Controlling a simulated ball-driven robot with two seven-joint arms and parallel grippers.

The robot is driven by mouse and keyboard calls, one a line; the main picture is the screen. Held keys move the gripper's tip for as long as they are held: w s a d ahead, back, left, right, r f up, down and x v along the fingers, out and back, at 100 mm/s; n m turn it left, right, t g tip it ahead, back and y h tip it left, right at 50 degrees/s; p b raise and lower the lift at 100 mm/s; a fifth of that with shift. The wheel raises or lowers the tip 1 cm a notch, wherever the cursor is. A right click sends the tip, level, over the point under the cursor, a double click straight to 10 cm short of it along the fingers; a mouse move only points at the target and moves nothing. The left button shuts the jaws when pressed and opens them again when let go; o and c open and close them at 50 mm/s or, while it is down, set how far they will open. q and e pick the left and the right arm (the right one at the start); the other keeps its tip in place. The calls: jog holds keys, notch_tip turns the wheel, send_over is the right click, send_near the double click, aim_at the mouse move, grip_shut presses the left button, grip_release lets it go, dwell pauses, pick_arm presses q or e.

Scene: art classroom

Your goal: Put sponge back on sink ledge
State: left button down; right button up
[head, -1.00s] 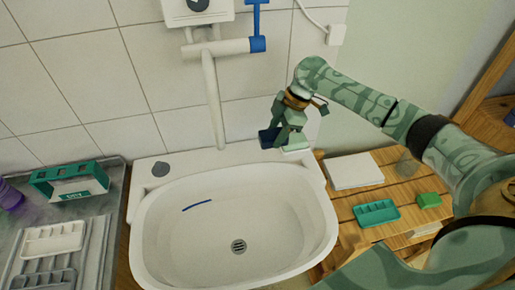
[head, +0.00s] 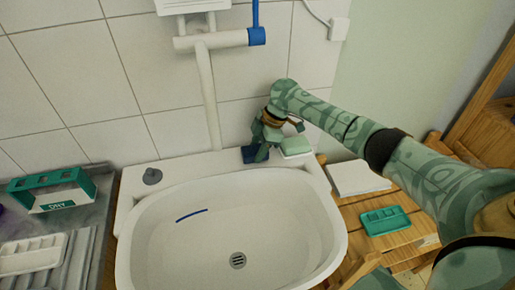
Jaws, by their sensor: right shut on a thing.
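The white sink (head: 130,215) has a flat back ledge (head: 205,160) below the tiled wall. My right gripper (head: 262,148) reaches down over the right part of that ledge. It is shut on a dark blue block, which looks like the sponge (head: 252,154). The sponge is at the ledge surface; I cannot tell whether it touches or hovers just above. The gripper's fingers hide part of it. A pale green block (head: 296,146) lies on the ledge just right of the gripper. My left gripper is not in view.
The faucet pipe (head: 208,95) comes down left of my gripper. A dark plug (head: 152,176) is on the ledge's left corner. A wooden shelf at right holds a white slab (head: 357,177) and a teal tray (head: 385,221). A teal "DRY" holder (head: 55,190) stands at left.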

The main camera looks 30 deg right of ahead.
jog(key=o, duration=1)
jog(key=shift+f, duration=0.15)
jog(key=p+v, duration=0.4)
jog(key=v, duration=0.8)
jog(key=shift+s, duration=0.1)
